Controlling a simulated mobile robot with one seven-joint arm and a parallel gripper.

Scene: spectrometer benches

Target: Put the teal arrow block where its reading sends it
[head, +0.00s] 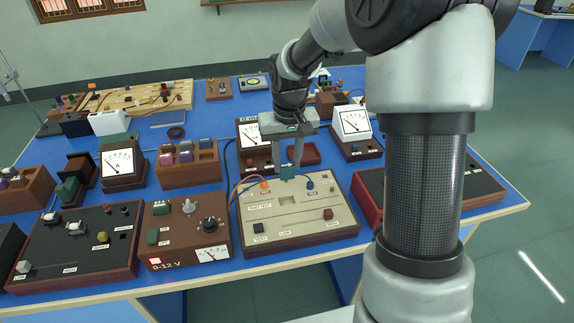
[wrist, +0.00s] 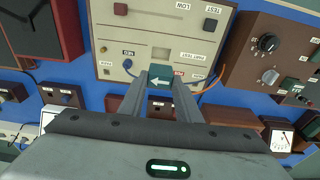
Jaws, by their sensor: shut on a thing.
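My gripper (head: 287,168) is shut on the teal arrow block (head: 287,173) over the back edge of the cream test panel (head: 290,236). In the wrist view the teal arrow block (wrist: 160,76) sits between the fingertips, and its white arrow points left in the picture. I cannot tell whether it touches the panel.
Left of the panel stands a brown 0-12 V box (head: 185,241) with knobs and a meter. Further left are a dark switch box (head: 80,252), wooden block racks (head: 190,173) and a meter (head: 119,163). Another meter (head: 353,121) stands behind right. Orange and blue leads run beside the panel.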

